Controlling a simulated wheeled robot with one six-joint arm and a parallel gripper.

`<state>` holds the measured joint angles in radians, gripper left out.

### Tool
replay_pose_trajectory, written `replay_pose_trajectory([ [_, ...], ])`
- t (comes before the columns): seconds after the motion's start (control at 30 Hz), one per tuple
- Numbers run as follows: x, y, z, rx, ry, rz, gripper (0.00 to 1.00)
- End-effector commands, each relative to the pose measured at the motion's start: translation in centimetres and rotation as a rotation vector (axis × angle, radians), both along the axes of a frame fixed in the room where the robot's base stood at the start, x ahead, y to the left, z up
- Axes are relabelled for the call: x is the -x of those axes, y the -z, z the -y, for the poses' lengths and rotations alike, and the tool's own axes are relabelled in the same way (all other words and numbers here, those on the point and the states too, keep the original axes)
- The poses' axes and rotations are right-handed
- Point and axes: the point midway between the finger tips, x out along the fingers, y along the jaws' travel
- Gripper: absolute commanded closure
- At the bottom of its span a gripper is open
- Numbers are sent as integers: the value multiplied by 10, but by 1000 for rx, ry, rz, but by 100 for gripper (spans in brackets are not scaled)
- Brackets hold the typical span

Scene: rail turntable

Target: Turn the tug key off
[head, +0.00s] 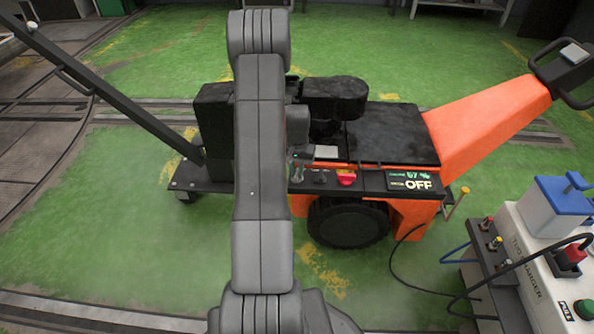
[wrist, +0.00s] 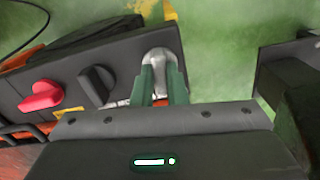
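The tug (head: 480,125) is orange and black, with a dark control panel (head: 372,181) along its near side. The panel's display (head: 412,180) reads 67 % with a large OFF below it. A silver-grey piece that looks like the key (wrist: 159,58) stands at the panel's end in the wrist view. My gripper (wrist: 161,78) has its two green fingers pointing at the panel, one on each side of this piece. I cannot tell whether they press on it.
Beside the key are a black knob (wrist: 97,86) and a red knob (wrist: 41,96), which also shows in the head view (head: 346,178). A tug charger (head: 530,265) with a black cable stands at the right. Green floor is open behind the tug.

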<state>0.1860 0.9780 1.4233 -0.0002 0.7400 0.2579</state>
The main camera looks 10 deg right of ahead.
Motion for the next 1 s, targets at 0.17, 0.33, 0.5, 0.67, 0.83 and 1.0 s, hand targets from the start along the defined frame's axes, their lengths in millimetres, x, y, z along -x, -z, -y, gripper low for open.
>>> replay_pose_trajectory([
  [0.17, 0, -1, 0, 0, -6, 0, 100],
  [0.33, 0, -2, 0, 0, -95, -1, 100],
  [0.5, 0, -1, 0, 0, -171, 0, 100],
  [0.67, 0, 0, 0, 0, -181, 0, 100],
  [0.83, 0, 0, 0, 0, -181, 0, 81],
  [1.0, 0, 0, 0, 0, -180, 0, 65],
])
